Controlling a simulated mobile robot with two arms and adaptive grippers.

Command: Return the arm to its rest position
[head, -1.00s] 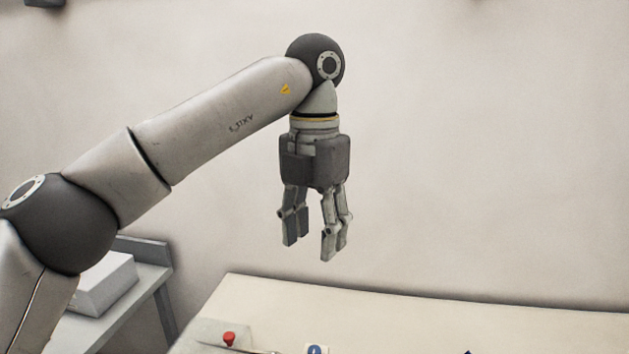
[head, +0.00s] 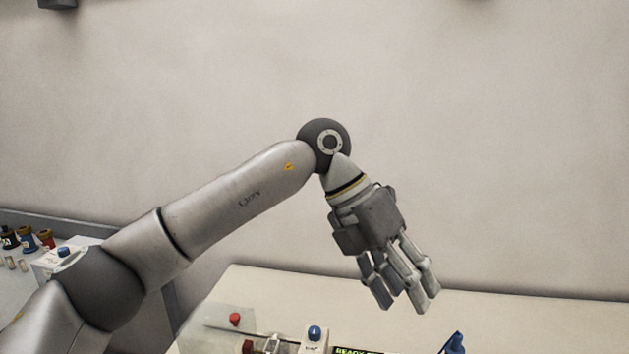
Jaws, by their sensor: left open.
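My left arm (head: 230,203) comes in from the left, and its wrist joint is near the middle of the head view. My left gripper (head: 398,296) hangs below the wrist, tilted with its fingers down and to the right. Its fingers are apart with nothing between them. It appears in front of and above the pale table, touching nothing. My right gripper does not show.
A pale table (head: 520,310) spans the lower right. Along its near edge are a red knob (head: 235,319), a blue knob (head: 315,333), a lit display (head: 362,351) and a blue part (head: 455,342). Several coloured bushings (head: 27,238) stand at far left. The wall behind is bare.

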